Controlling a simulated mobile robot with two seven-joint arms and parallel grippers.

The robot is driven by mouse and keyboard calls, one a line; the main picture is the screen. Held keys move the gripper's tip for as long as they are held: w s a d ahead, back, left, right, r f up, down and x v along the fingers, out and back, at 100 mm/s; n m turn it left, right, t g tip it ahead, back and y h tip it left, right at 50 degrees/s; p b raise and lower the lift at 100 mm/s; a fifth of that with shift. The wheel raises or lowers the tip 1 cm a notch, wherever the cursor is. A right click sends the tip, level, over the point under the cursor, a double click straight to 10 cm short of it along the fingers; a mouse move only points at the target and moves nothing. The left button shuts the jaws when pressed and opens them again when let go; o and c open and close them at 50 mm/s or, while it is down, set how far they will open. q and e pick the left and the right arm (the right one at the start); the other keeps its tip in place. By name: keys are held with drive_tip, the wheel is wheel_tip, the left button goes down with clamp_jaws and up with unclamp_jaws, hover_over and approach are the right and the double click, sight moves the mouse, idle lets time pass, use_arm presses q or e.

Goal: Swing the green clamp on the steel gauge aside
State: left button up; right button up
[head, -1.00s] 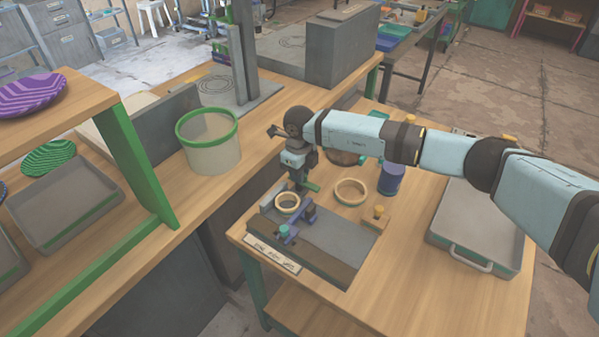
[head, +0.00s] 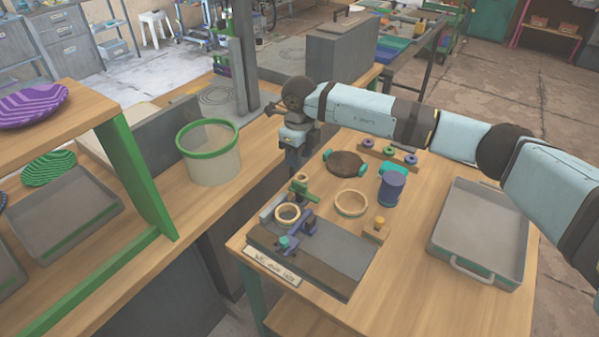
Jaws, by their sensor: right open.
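The steel gauge (head: 335,262) is a dark grey plate at the front left of the wooden table. A pale wooden ring (head: 287,215) sits at its left end. The green clamp (head: 304,189), with a tan knob on top, stands at the back edge by the ring. A purple clamp (head: 302,228) with a teal knob is in front of the ring. My right gripper (head: 295,168) points down just behind the green clamp and appears apart from it; it is open and empty. Its fingertips are small and partly unclear. My left gripper is out of view.
A second wooden ring (head: 351,203), a blue cup (head: 390,190), a brown disc with teal handles (head: 345,164) and a small yellow-topped block (head: 378,228) stand near the gauge. A grey tray (head: 478,260) lies right. A green-rimmed bin (head: 210,155) stands left.

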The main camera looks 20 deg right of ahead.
wheel_tip(320, 180, up, 4)
drive_tip(key=shift+r, duration=0.1)
idle(0.4)
idle(0.4)
